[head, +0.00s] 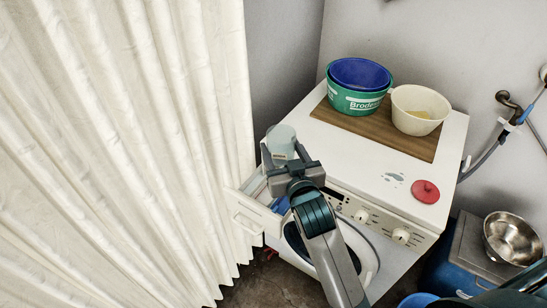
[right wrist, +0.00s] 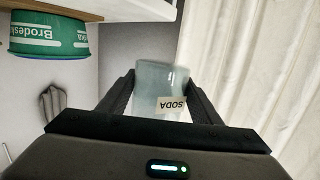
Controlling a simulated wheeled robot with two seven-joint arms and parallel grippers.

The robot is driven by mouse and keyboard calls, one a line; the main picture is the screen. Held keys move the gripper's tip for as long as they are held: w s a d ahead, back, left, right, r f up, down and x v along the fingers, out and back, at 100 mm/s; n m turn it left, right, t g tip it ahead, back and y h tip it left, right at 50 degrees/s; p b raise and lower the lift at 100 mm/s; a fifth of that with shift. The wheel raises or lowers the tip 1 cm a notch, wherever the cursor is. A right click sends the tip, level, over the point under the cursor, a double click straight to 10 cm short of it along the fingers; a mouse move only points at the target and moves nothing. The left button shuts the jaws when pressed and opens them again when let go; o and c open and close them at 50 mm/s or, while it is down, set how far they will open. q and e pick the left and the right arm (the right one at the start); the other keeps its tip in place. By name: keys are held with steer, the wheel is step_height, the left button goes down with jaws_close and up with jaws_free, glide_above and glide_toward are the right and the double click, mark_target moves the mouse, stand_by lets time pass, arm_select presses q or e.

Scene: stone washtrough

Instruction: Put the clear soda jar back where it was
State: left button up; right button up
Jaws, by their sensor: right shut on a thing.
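The clear soda jar (head: 281,138) is pale and see-through, with a beige "SODA" label that shows in the right wrist view (right wrist: 157,82). My right gripper (head: 284,156) is shut on the jar, one finger on each side. In the head view the jar appears at the left front corner of the white washing machine's top (head: 355,171); whether it touches the top cannot be told. The label reads upside down in the right wrist view, where the gripper (right wrist: 160,98) also shows. A red round lid (head: 425,191) lies on the right front of the top. My left gripper is not in view.
A wooden board (head: 330,117) on the machine carries a green tub (head: 353,101) with a blue basin (head: 360,73) and a cream bowl (head: 420,98). A detergent drawer (head: 250,214) is pulled out below the jar. A curtain (head: 125,140) hangs at left. The top's front strip is mostly clear.

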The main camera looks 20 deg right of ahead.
mark_target(289, 146)
steer(key=shift+n+y, duration=0.3)
steer(key=shift+y, duration=0.1)
steer(key=s+r, duration=0.6)
steer(key=shift+a+r, duration=0.25)
steer(key=shift+w, duration=0.1)
